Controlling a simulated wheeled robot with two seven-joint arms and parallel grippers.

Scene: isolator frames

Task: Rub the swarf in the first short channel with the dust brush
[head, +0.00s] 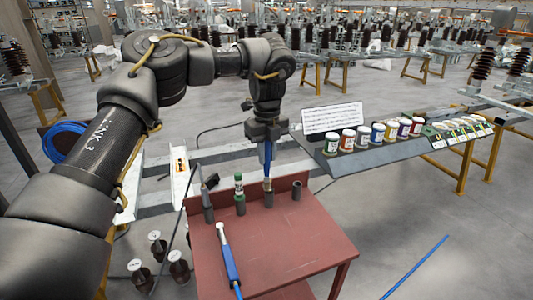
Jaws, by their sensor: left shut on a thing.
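My left gripper (266,140) reaches down over the red table and is shut on an upright blue-handled tool (267,158), which looks like the dust brush. The lower end of the tool is at the mouth of a grey cylindrical holder (268,199) at the table's back edge; its tip is hidden there. Pale grey steel channels (220,150) run behind the table, partly hidden by my arm. I cannot tell which is the first short channel, and no swarf can be made out. My right gripper is not in view.
The red table (290,240) also carries a blue tool with a pale head (228,258), a green-capped item (239,185) and an empty-looking holder (296,190). A grey shelf (385,150) with several paint jars stands right. Dark-bodied weights (158,247) stand left.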

